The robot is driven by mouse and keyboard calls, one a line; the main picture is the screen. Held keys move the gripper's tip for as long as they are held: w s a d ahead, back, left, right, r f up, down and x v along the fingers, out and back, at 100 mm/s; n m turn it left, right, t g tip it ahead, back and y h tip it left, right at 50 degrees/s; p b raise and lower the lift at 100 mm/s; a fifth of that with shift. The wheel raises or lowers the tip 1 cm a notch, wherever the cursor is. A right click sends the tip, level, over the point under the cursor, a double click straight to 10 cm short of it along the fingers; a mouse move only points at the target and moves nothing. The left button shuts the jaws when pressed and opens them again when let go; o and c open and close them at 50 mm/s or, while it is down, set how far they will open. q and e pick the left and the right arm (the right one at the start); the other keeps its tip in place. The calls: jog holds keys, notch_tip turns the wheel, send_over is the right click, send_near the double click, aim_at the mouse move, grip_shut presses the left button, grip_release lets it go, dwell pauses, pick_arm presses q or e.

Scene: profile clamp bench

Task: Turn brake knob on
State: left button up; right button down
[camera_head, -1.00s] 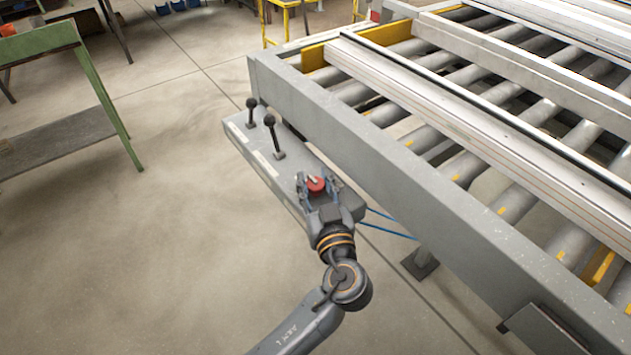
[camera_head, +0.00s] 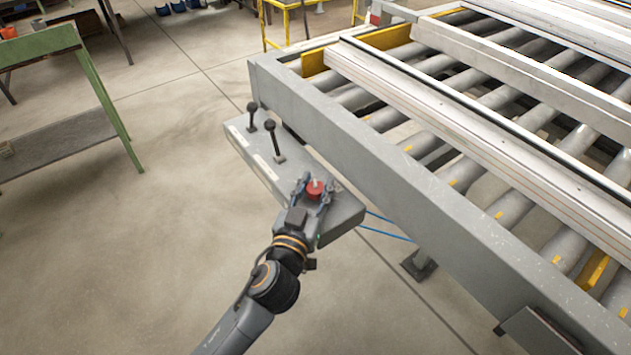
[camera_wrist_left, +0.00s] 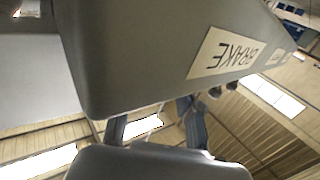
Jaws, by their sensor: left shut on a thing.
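The red brake knob (camera_head: 315,188) sits on top of the grey control box (camera_head: 345,212) at its near end. A pale bar on the knob's top now points nearly up the picture. My left gripper (camera_head: 313,190) has its fingers on both sides of the knob and is shut on it. The left wrist view shows the grey box with an upside-down BRAKE label (camera_wrist_left: 225,55); the knob itself is hidden there. My right gripper is in neither view.
Two black-knobbed levers (camera_head: 272,135) stand at the far part of the box. The roller conveyor frame (camera_head: 390,190) runs close along the box's right side. The floor (camera_head: 150,250) left of the box is clear. A green-framed table (camera_head: 95,85) stands at the upper left.

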pick_arm(q)
jog(key=m+g+h+p, duration=0.1)
jog(key=m+h+p, duration=0.1)
jog(key=h, duration=0.1)
jog(key=m+g+h+p, duration=0.1)
jog(key=m+h, duration=0.1)
jog(key=shift+w+a+r+g+p, duration=0.1)
jog(key=shift+a+r+g+p, duration=0.05)
jog(key=shift+r+g+p, duration=0.2)
jog(key=m+g+h+p, duration=0.2)
jog(key=g+h, duration=0.1)
jog(key=shift+f+m+h, duration=0.15)
jog(key=shift+m+h, duration=0.15)
jog(key=m+g+h, duration=0.2)
jog(key=g, duration=0.1)
jog(key=shift+f+m, duration=0.2)
jog(key=shift+m, duration=0.1)
jog(key=shift+m+g+h+b, duration=0.75)
jog(key=shift+m+g, duration=0.45)
jog(key=shift+g, duration=1.05)
jog(key=o, duration=1.2)
jog(key=shift+c, duration=0.2)
